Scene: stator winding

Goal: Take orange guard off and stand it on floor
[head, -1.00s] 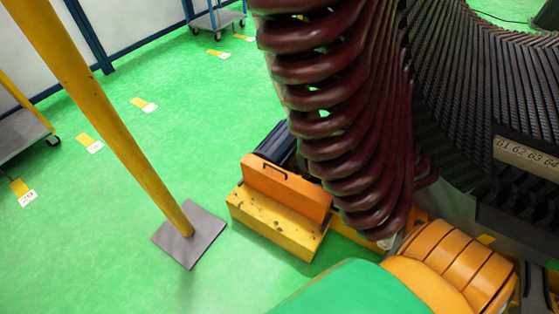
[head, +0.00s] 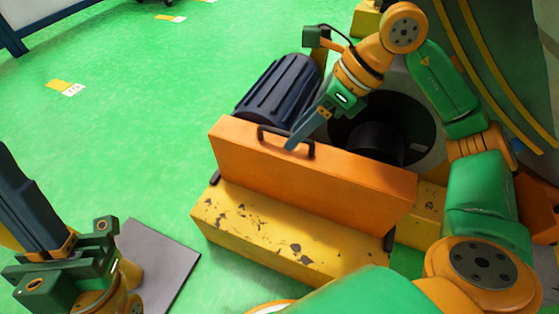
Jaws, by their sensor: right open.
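The orange guard (head: 310,180) is an upright panel with a black handle (head: 312,151) on its top edge. It stands along the back of a chipped yellow block (head: 285,234) in the middle of the head view. My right gripper (head: 292,144) reaches down from the upper right, its blue-grey fingers at the handle. It is open; I cannot tell whether the fingers straddle the handle bar or touch it. My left gripper (head: 32,195) is at the lower left, away from the guard, its dark fingers pointing up; their gap is not clear.
A dark ribbed motor (head: 280,92) lies behind the guard. A dark round opening (head: 415,128) is behind its right part. A grey base plate (head: 165,262) lies on the floor beside my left gripper. Green floor (head: 130,130) is free to the left.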

